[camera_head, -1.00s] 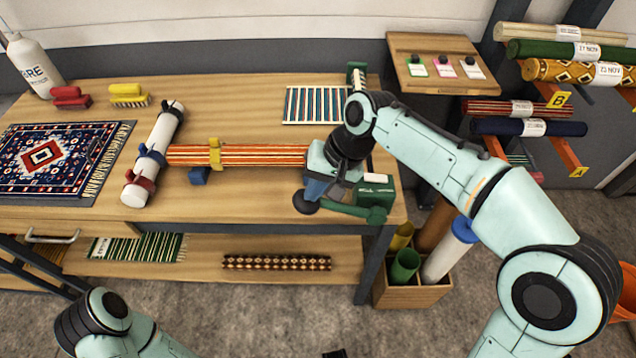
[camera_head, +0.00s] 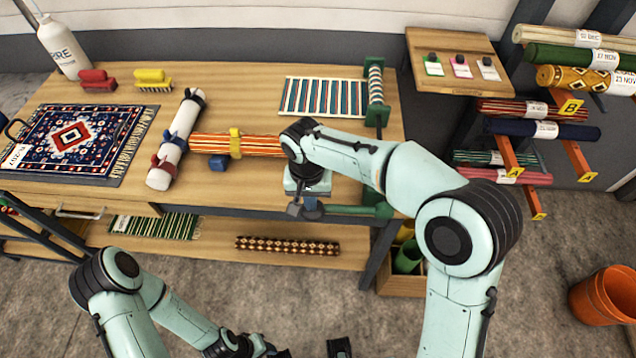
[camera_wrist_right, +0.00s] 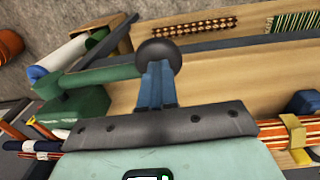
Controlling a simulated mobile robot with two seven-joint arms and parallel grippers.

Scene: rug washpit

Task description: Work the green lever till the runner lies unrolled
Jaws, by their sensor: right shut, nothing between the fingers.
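The green lever (camera_head: 352,211) extends left from a green block (camera_head: 382,209) at the table's right front corner. Its dark round knob (camera_wrist_right: 157,57) shows in the right wrist view. My right gripper (camera_wrist_right: 155,84) is shut and empty, its blue fingertips against or very near the knob; contact is unclear. In the head view my right gripper (camera_head: 310,203) is partly hidden by its own wrist. A blue-and-white striped runner (camera_head: 322,97) lies flat at the back right, beside a striped roll (camera_head: 375,88) between green uprights. My left gripper (camera_head: 240,346) is at the bottom edge, its fingers unclear.
A patterned rug (camera_head: 70,140) is at left. A sloped board (camera_head: 455,45) and rolled-rug rack (camera_head: 540,108) stand at right. An orange bucket (camera_head: 603,295) is on the floor.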

